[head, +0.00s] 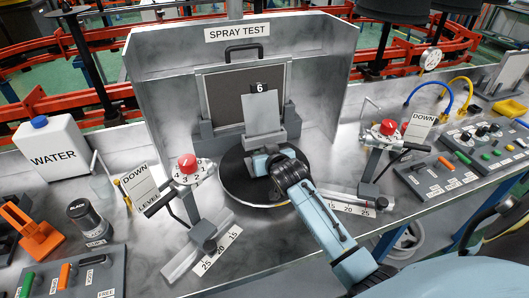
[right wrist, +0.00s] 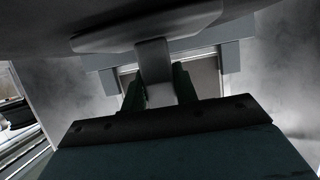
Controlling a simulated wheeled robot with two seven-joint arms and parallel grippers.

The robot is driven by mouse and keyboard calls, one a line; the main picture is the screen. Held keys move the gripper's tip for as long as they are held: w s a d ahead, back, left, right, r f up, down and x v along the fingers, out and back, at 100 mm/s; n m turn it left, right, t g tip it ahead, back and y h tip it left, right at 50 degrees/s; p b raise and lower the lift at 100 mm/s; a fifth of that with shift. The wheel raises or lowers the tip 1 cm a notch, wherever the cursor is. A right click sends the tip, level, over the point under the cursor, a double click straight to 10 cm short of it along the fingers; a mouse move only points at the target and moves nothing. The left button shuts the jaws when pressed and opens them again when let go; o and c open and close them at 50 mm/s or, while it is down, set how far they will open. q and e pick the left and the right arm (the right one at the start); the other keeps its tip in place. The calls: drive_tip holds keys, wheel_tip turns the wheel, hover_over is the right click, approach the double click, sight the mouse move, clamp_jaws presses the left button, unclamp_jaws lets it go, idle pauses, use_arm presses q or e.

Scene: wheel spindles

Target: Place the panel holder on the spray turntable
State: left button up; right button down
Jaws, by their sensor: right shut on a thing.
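The panel holder with its light grey panel (head: 263,115) and a dark tag marked 6 stands roughly upright in front of the spray booth's back. My right gripper (head: 262,152) is at its lower part, shut on it, above the black round turntable (head: 236,186). The gripper and arm hide part of the turntable, and I cannot tell whether the holder touches it. In the right wrist view the dark green fingers (right wrist: 160,85) stand on either side of the holder's grey stem (right wrist: 153,65). My left gripper is not in view.
The booth wall (head: 165,85) encloses the back and sides. Stands with red knobs rise left (head: 187,163) and right (head: 388,128) of the turntable. A water container (head: 53,148) and a black-lidded jar (head: 82,217) are at the left, a control panel (head: 440,178) at the right.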

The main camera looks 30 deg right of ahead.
drive_tip(key=c, duration=1.1)
unclamp_jaws()
drive_tip(key=shift+f, duration=0.1)
drive_tip(key=shift+s+r, duration=0.15)
drive_tip(key=shift+r, duration=0.05)
drive_tip(key=p+v, duration=0.1)
drive_tip(key=v, duration=1)
drive_tip(key=shift+s+a+r+p, duration=0.1)
drive_tip(key=shift+s+a+p, duration=0.05)
drive_tip(key=shift+s+p, duration=0.2)
